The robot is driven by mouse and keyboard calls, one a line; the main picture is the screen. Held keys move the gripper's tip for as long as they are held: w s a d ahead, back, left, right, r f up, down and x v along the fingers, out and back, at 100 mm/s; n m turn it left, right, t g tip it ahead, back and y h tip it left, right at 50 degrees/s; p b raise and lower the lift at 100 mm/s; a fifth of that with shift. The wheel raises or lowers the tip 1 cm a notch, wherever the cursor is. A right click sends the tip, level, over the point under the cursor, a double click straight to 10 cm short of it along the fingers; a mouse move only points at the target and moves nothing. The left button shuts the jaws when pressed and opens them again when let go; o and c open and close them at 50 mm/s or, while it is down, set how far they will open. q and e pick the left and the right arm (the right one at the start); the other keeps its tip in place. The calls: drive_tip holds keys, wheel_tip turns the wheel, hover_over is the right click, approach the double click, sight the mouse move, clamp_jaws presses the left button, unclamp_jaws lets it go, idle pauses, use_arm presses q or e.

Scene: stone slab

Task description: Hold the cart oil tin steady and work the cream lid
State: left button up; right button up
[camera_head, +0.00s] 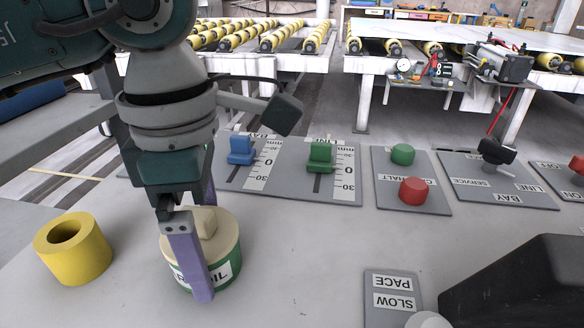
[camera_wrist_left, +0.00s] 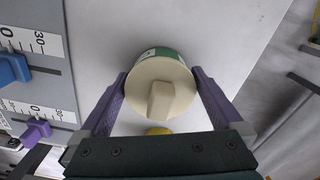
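The cart oil tin (camera_head: 229,268) is a short round green tin with a white label, upright on the grey slab. Its cream lid (camera_head: 181,222) has a raised cream bar grip on top; the lid fills the middle of the left wrist view (camera_wrist_left: 142,98). My left gripper (camera_head: 205,240) reaches down from above with its purple fingers on opposite sides of the tin. In the left wrist view the fingers (camera_wrist_left: 160,76) meet the lid's edges with no clear gap. The near finger hides part of the label. My right gripper is not recognisable.
A yellow ring (camera_head: 88,262) stands left of the tin. Behind are blue (camera_head: 241,150) and green (camera_head: 320,157) sliders and a plate with green (camera_head: 403,154) and red (camera_head: 412,190) buttons. A dark bulky shape (camera_head: 525,285) fills the lower right.

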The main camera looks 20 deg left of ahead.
use_arm(q)
clamp_jaws()
idle(1.3)
idle(0.5)
idle(0.6)
unclamp_jaws()
wheel_tip(320, 180, up, 12)
drive_tip(key=shift+r, duration=0.1)
idle(0.3)
